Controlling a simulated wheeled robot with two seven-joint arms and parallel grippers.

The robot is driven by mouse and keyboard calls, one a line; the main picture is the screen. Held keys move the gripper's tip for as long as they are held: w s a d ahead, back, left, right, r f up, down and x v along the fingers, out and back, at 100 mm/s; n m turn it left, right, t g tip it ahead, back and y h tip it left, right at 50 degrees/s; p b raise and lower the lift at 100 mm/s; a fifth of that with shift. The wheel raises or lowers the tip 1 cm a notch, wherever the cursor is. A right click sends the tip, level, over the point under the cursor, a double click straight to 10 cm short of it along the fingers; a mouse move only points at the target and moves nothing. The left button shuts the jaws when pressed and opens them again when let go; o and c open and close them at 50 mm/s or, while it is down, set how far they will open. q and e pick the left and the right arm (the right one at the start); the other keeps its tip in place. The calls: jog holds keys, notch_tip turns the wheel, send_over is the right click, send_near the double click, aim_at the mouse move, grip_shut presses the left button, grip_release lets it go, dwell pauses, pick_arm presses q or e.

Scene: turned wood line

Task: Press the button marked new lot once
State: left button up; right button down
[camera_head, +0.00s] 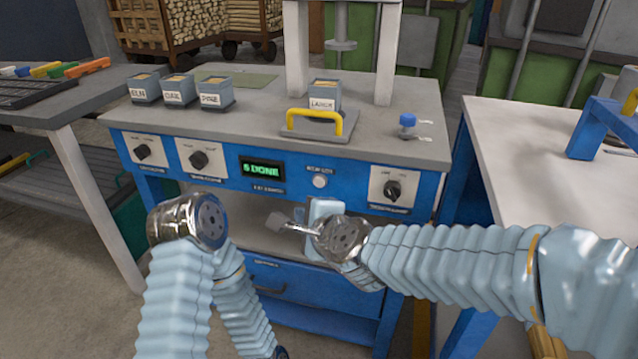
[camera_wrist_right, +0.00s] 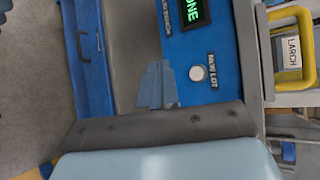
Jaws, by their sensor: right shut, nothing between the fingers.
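The new lot button (camera_head: 319,181) is a small round white button on the blue front panel of the console, right of the green display (camera_head: 262,170). It also shows in the right wrist view (camera_wrist_right: 198,73), with "NEW LOT" printed beside it. My right gripper (camera_head: 300,214) is in front of the console, lower than the button and apart from it. Its shut, empty blue-grey fingers (camera_wrist_right: 157,85) show in the right wrist view, beside the button and not covering it. My left arm folds down at the lower left; its gripper is out of view.
Two knobs (camera_head: 199,160) sit left of the display and one dial (camera_head: 393,190) right of the button. On top stand several labelled grey boxes (camera_head: 217,93), a yellow handle (camera_head: 313,118) and a blue-capped part (camera_head: 407,120). A drawer (camera_head: 300,290) lies below the open bay.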

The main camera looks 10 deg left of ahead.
jog(key=w, duration=0.7)
jog(key=shift+w+d+b, duration=0.15)
jog(key=shift+b, duration=0.15)
jog(key=shift+w, duration=0.1)
dwell(1.6)
jog(key=shift+w, duration=0.3)
jog(key=shift+w, duration=0.4)
dwell(0.6)
jog(key=shift+s, duration=0.8)
jog(key=s, duration=0.5)
jog(key=shift+p, duration=0.3)
